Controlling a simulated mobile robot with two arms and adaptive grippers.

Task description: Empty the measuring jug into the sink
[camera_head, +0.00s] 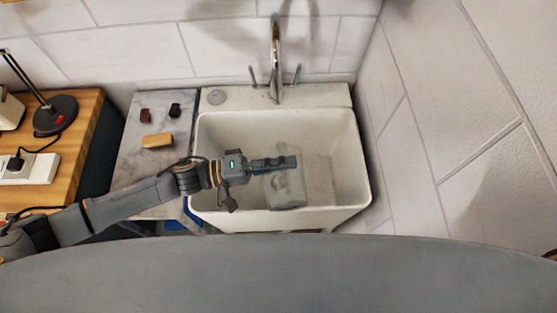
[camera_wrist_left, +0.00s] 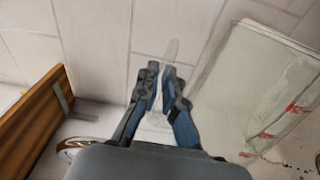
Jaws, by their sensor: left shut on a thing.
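The measuring jug (camera_head: 285,190) is clear and see-through, and it shows over the white sink (camera_head: 358,183) in the head view. In the left wrist view the jug (camera_wrist_left: 265,85) stands large at the right, with red marks on its wall. My left gripper (camera_head: 290,162) reaches in over the basin from the left. In the left wrist view its fingers (camera_wrist_left: 162,85) are closed on a thin clear part, which looks like the jug's handle. I cannot tell whether liquid is in the jug, nor its exact tilt. My right gripper is not in view.
A tap (camera_head: 275,60) stands at the sink's back edge. Left of the sink, a marble counter (camera_head: 133,185) holds a tan block (camera_head: 157,141) and two small dark blocks. A wooden desk with a black lamp (camera_head: 55,115) is further left. A tiled wall rises close on the right.

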